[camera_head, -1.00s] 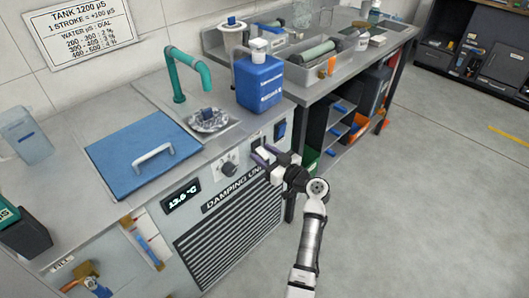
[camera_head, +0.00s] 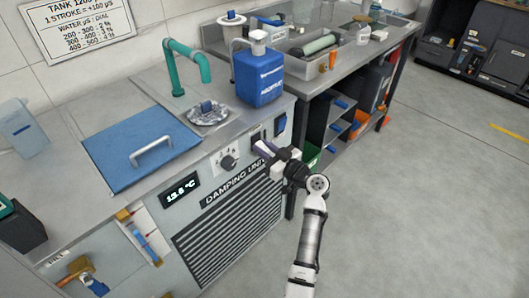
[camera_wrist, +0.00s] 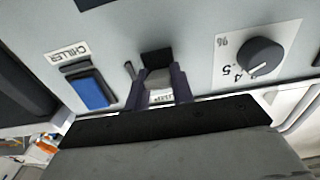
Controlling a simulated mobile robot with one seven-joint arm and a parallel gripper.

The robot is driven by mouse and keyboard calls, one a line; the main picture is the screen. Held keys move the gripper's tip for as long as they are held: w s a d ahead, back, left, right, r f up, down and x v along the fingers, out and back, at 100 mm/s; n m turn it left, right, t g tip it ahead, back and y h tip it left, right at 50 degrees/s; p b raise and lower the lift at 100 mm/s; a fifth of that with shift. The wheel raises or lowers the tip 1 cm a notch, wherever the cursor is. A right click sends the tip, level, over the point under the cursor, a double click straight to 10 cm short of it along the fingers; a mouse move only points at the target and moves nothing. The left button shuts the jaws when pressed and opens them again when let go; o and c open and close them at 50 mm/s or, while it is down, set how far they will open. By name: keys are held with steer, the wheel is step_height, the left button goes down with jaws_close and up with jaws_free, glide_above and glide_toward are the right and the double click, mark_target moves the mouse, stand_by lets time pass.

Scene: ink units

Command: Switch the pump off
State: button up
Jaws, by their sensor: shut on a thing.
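The damping unit's front panel carries a switch with a dark slot (camera_wrist: 156,58) and a light grey piece (camera_wrist: 158,82) in front of it. My gripper (camera_head: 262,149) is at this switch; the wrist view shows its two purple fingers (camera_wrist: 160,90) on either side of the grey piece, shut on it. A label below the piece is partly hidden, so I cannot read it as the pump's. The switch's exact position is unclear. The blue chiller switch (camera_wrist: 92,90) is beside it and also shows in the head view (camera_head: 280,125).
A numbered dial (camera_wrist: 259,57) is on the switch's other side, also seen in the head view (camera_head: 228,162). The temperature display (camera_head: 181,193) is lit. A blue bottle (camera_head: 259,75) stands on the worktop above. Open floor (camera_head: 420,210) lies to the right.

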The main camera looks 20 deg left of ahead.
steer(key=shift+f+y+b, duration=0.3)
steer(key=shift+f+b, duration=0.1)
steer(key=shift+b, duration=0.8)
steer(key=shift+r+b, duration=0.25)
steer(key=shift+b, duration=0.2)
steer(key=o, duration=1)
steer(key=b+v, duration=0.1)
steer(key=v, duration=0.6)
steer(key=b+v, duration=0.2)
steer(key=v, duration=0.5)
steer(key=shift+a+f, duration=0.1)
steer(key=shift+f, duration=0.1)
